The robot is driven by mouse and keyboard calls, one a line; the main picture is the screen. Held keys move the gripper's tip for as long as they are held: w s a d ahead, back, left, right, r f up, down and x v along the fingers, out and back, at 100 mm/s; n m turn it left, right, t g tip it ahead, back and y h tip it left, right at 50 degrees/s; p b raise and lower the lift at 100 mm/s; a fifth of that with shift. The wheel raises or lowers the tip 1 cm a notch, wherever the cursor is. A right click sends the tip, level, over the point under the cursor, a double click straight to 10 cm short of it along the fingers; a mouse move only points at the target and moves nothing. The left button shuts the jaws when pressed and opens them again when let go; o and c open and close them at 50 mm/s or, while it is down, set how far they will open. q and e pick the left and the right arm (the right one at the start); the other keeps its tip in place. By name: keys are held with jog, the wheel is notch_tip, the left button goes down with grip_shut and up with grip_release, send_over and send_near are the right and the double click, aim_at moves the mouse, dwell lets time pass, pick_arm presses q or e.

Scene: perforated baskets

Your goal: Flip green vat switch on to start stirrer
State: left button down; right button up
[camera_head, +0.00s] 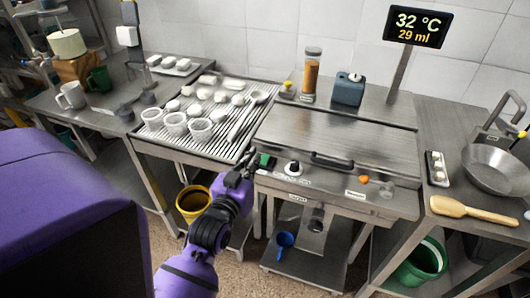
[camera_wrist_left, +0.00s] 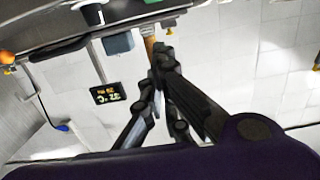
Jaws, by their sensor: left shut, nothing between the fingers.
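The steel vat (camera_head: 345,131) stands in the middle of the head view with its lid down. A small green switch (camera_head: 265,160) sits at the left end of its front panel. My left gripper (camera_head: 249,163) is shut and empty, with its fingertips just left of the green switch. I cannot tell whether they touch it. The gripper partly covers the area around the switch, and the switch's position is too small to read. In the left wrist view the fingers of the left gripper (camera_wrist_left: 157,62) are together. My right gripper is out of view.
On the vat's front are a black knob (camera_head: 294,168), a dark handle (camera_head: 331,161) and an orange button (camera_head: 364,180). A draining table (camera_head: 158,152) with white moulds stands left. A display (camera_head: 418,27) reads 32 °C, 29 ml.

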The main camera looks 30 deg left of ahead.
pick_arm(q)
jog(key=p, duration=0.1)
send_over(265, 163)
jog(key=shift+s+d+f, duration=0.1)
jog(key=shift+s, duration=0.1)
notch_tip(265, 163, down, 3)
jog(key=shift+w+f, duration=0.1)
jog(key=shift+f, duration=0.55)
jog(key=shift+w, duration=0.1)
